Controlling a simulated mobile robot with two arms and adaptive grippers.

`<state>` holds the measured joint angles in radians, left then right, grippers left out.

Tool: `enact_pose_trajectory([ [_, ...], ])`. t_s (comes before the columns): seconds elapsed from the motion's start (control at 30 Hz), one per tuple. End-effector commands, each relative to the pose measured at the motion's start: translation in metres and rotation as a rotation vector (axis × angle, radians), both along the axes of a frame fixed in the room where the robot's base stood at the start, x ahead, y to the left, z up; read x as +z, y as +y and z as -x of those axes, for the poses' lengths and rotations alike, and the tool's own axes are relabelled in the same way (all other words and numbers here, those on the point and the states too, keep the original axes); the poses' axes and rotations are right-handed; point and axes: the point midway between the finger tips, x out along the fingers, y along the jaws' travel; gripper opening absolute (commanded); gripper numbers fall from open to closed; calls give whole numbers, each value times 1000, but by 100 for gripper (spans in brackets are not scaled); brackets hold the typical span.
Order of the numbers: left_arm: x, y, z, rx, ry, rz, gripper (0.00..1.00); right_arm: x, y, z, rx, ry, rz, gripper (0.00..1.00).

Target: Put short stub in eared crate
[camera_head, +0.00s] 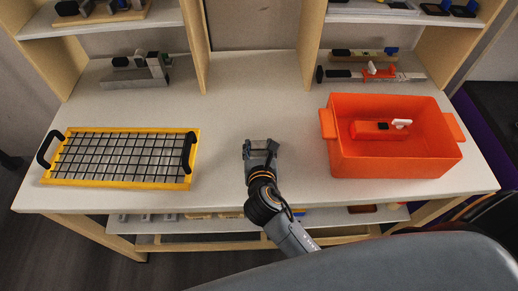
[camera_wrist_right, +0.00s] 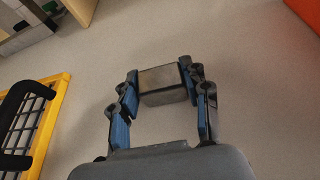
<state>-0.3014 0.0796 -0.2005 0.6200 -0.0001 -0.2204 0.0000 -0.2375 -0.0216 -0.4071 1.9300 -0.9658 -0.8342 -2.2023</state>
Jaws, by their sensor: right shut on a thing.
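The short stub (camera_wrist_right: 162,82) is a small grey metal block. In the right wrist view it sits between the two fingers of my right gripper (camera_wrist_right: 160,95), which is shut on it. In the head view my right gripper (camera_head: 261,150) is over the middle of the white table, between the tray and the crate; the stub is hard to make out there. The eared crate (camera_head: 393,167) is an orange box with a tab on each side, standing at the right of the table. An orange block with a white part (camera_head: 372,130) lies inside it. My left gripper is not in view.
A yellow tray (camera_head: 110,183) with a black grid and black handles lies at the left. Grey metal parts (camera_head: 135,80) stand at the back left. Orange and grey tools (camera_head: 372,73) lie behind the crate. Wooden uprights (camera_head: 311,50) carry the upper shelves. The table's middle is clear.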

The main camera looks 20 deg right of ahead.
Motion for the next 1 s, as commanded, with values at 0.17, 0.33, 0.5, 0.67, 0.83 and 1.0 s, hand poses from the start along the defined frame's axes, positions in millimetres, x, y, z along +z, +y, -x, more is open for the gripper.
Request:
enact_pose_trajectory([
  [0.17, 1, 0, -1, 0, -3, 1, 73, 0, 0, 0, 0, 0, 0, 12],
  [0.33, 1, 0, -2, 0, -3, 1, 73, -3, 0, 0, -1, 0, 0, 67],
  [0.5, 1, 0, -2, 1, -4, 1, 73, -3, 0, 0, -1, 0, 0, 69],
  [0.67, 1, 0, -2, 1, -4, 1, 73, -2, 0, 0, 0, 0, -1, 69],
  [0.83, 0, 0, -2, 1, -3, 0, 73, 4, 4, 12, 1, 2, 0, 69],
  [1.0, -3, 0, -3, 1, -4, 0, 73, 17, 12, 44, 1, 3, -1, 69],
])
